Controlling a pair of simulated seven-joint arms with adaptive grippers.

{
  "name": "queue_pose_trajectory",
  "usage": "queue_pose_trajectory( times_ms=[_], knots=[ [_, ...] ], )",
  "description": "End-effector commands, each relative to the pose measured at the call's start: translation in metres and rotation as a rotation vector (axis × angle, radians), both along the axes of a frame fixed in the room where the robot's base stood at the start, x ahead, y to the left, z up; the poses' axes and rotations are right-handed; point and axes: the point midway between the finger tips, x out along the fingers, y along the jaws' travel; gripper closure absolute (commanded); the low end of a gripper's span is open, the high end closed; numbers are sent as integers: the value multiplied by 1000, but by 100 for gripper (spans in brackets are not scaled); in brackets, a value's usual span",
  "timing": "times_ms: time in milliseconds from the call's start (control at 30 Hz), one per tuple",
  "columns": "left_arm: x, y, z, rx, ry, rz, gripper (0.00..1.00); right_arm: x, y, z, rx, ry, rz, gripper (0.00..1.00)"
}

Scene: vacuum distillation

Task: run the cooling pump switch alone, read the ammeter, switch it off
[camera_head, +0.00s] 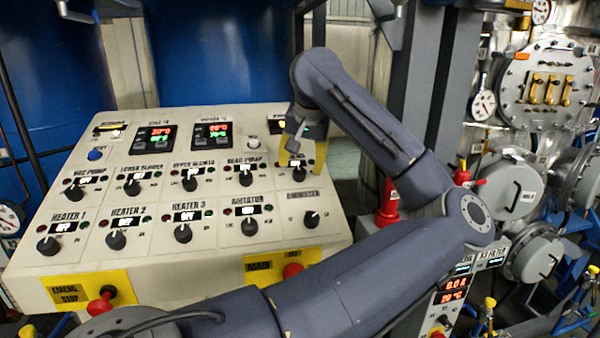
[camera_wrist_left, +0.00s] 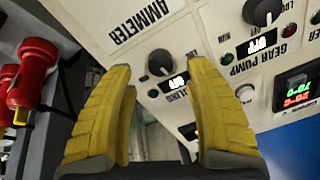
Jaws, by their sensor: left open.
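The cooling knob (camera_head: 299,174) is a black rotary switch on the upper right of the sloped panel, with its display reading OFF. My left gripper (camera_head: 301,162) is open, its yellow fingers pointing down around this switch. In the left wrist view the cooling knob (camera_wrist_left: 160,62) shows between and just beyond the open fingertips, and the jaws hold nothing. Whether a finger touches it, I cannot tell. The label is partly covered by a finger. The ammeter label (camera_wrist_left: 138,20) and another knob (camera_head: 312,219) below it are near. My right gripper is not in view.
The panel (camera_head: 225,265) carries several other knobs, such as gear pump (camera_head: 245,179) and agitator (camera_head: 249,226), with displays reading OFF. An emergency stop (camera_head: 100,303) is at front left. A separate box display (camera_head: 456,284) reads 0.0 A. Red-handled fittings (camera_wrist_left: 35,75) stand beside the gripper.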

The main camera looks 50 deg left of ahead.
Motion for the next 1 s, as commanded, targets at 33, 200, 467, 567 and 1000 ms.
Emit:
queue_pose_trajectory(
  times_ms=[33,200,467,567,1000],
  knots=[
    [1,3,-8,-1,3,2,47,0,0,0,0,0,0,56],
    [4,10,-24,0,1,1,47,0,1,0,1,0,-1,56],
    [7,15,-36,0,0,0,47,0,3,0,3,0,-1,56],
    [7,16,-37,0,0,0,47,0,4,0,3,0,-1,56],
    [7,16,-37,0,0,0,68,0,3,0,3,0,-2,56]
  ],
)
